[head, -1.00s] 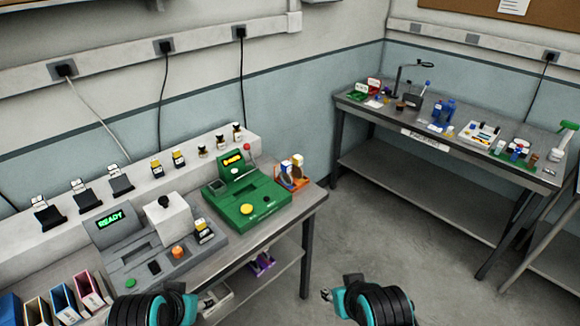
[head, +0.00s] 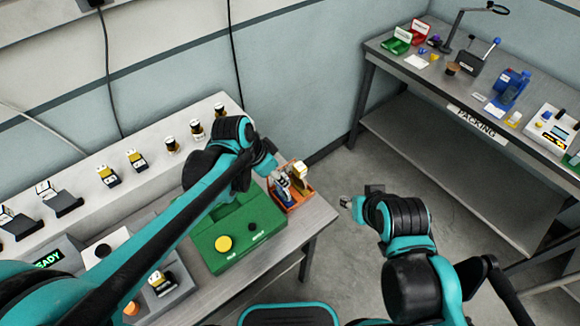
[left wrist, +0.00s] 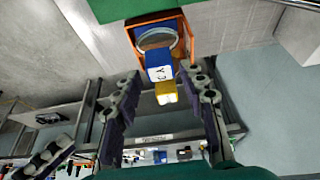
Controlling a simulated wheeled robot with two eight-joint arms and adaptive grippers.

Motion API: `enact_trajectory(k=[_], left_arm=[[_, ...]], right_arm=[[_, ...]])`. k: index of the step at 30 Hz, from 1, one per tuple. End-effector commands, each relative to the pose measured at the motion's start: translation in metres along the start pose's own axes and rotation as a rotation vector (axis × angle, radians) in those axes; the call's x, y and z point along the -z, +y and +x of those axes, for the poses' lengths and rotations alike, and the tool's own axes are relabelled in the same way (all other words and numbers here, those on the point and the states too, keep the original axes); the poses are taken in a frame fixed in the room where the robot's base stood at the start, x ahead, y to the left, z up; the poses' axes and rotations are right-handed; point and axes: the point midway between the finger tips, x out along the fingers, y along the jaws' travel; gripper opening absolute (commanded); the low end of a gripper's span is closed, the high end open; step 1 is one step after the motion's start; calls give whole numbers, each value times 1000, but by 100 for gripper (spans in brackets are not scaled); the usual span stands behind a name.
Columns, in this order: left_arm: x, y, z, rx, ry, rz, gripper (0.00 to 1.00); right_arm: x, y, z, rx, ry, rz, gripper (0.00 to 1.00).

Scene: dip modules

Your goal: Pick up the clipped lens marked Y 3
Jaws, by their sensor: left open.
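The lens marked Y 3 shows in the left wrist view as a round lens with a blue clip and a white lettered face (left wrist: 160,73). It stands in an orange rack (left wrist: 140,25); the rack (head: 306,199) also shows in the head view. A yellow clip (left wrist: 166,94) sits just beside the blue one. My left gripper (left wrist: 160,78) is open, its fingers on either side of the clips, with gaps between. In the head view my left gripper (head: 285,178) is over the rack and partly covers it. My right gripper (head: 348,202) hangs over the floor, apart from everything.
A green device (head: 238,232) with a yellow button adjoins the rack on the bench. Several small clipped items line the raised ledge (head: 75,185) behind. The packing table (head: 420,75) stands to the right. Open floor (head: 335,255) lies between.

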Motion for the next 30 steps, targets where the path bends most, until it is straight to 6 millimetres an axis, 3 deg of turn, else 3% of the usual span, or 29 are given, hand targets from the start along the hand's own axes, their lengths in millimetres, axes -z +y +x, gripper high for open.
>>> enact_trajectory(k=[5,19,28,29,30], left_arm=[[2,1,12,-8,-1,14,41],[1,1,76,-6,0,13,41],[2,1,80,-6,0,12,41],[2,1,80,-6,0,12,39],[2,1,80,-6,0,12,28]], right_arm=[[-3,0,3,0,0,0,40],[-17,0,23,0,0,0,40],[-17,0,23,0,0,0,40],[-17,0,23,0,0,0,40],[-17,0,23,0,0,0,40]])
